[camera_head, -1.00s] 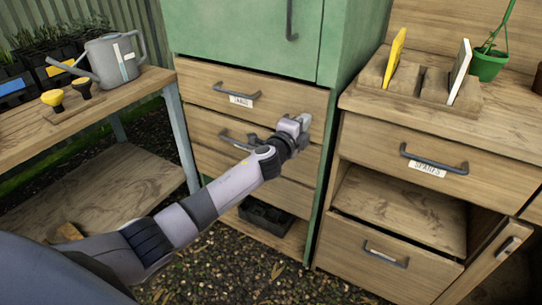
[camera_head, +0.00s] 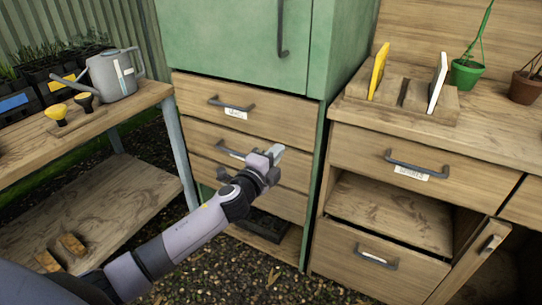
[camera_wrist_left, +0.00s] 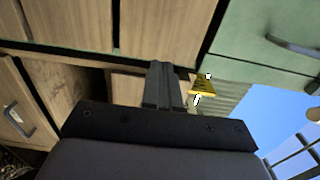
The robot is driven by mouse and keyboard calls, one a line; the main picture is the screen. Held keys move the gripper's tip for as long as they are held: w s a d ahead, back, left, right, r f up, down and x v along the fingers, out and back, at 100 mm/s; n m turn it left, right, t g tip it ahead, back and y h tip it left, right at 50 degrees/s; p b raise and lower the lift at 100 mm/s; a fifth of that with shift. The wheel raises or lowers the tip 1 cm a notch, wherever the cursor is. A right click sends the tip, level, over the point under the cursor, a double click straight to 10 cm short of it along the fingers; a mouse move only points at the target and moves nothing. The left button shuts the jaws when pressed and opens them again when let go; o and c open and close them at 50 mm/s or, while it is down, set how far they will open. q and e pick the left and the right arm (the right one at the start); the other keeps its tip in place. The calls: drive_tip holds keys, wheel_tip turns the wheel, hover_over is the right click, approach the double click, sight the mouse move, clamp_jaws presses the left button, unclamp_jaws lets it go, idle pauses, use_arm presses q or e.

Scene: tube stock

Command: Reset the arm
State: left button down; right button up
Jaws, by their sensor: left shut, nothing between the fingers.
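My left gripper (camera_head: 272,156) is in the head view in front of the wooden drawers under the green cabinet. Its fingers are shut with nothing between them. It overlaps the middle drawer (camera_head: 205,139) in the picture and hides part of its front; I cannot tell how far apart they are. In the left wrist view the shut fingers (camera_wrist_left: 162,85) point toward wooden panels and the green cabinet (camera_wrist_left: 270,40). My right gripper is not in view.
A wooden counter (camera_head: 500,130) with labelled drawers stands at the right, with an open compartment (camera_head: 390,212) below. A bench (camera_head: 140,100) at the left holds a grey watering can (camera_head: 113,75). A black tray (camera_head: 262,225) sits low under the drawers. Gravel ground lies in front.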

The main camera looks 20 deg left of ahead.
use_arm(q)
drive_tip(key=shift+s+a, duration=0.1)
drive_tip(key=shift+s, duration=1.2)
drive_tip(key=s+d+f+n+g, duration=0.25)
drive_tip(key=s+f+n, duration=0.35)
drive_tip(key=s, duration=0.4)
drive_tip(key=s+d+f+n+g+h, duration=0.1)
drive_tip(key=s+f+n+g, duration=0.2)
drive_tip(key=s+f+n, duration=0.5)
drive_tip(key=s+d+f+n+g, duration=0.25)
drive_tip(key=s+f, duration=0.25)
drive_tip(key=s, duration=0.7)
wheel_tip(320, 180, up, 11)
drive_tip(key=a+p, duration=0.2)
drive_tip(key=p, duration=1.1)
drive_tip(key=shift+s+p, duration=0.3)
